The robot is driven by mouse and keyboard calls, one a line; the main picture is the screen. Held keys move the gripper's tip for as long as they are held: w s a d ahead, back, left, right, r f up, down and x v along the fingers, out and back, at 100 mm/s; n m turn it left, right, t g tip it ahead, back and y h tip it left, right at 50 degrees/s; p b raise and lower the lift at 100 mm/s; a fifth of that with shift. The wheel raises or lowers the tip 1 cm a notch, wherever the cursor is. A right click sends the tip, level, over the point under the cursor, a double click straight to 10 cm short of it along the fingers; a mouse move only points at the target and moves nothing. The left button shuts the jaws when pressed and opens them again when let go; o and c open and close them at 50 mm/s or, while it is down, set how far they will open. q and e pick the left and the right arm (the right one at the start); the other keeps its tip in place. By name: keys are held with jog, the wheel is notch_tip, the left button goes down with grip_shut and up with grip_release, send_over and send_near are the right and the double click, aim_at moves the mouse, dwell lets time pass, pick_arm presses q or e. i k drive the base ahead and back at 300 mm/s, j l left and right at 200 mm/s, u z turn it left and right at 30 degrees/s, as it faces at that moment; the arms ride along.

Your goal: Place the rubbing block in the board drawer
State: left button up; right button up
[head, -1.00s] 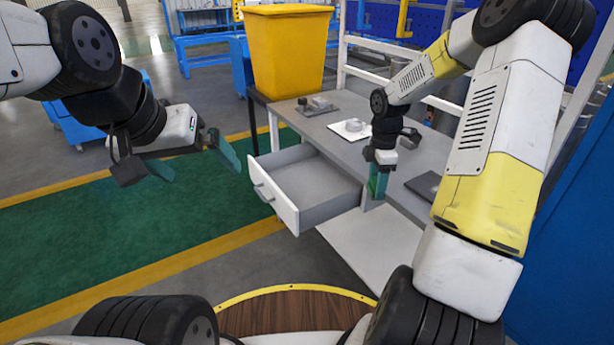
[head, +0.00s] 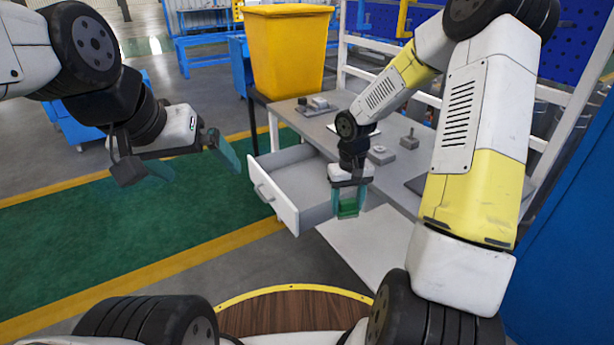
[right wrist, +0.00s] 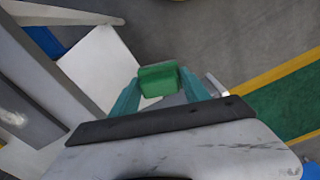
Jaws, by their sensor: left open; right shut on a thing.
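The rubbing block, a green block (head: 348,207), is held between the teal fingers of my right gripper (head: 348,204). It also shows in the right wrist view (right wrist: 159,80) between the fingertips (right wrist: 165,92). In the head view the right gripper points down at the right side of the open board drawer (head: 283,203). The drawer is pulled out from the grey-topped bench and its visible inside is bare. I cannot tell whether the block is over the drawer or just outside its side wall. My left gripper (head: 190,165) is open and empty, left of the drawer.
Grey parts (head: 313,107) lie at the back of the bench top (head: 400,175), and others (head: 382,155) lie behind the right arm. A yellow bin (head: 286,52) stands behind the bench. A white lower shelf (head: 375,250) is below. Floor left of the drawer is clear.

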aim_at(311, 187)
jog(key=i+l+u, duration=0.25)
jog(key=i, duration=0.6)
jog(key=j, duration=0.1)
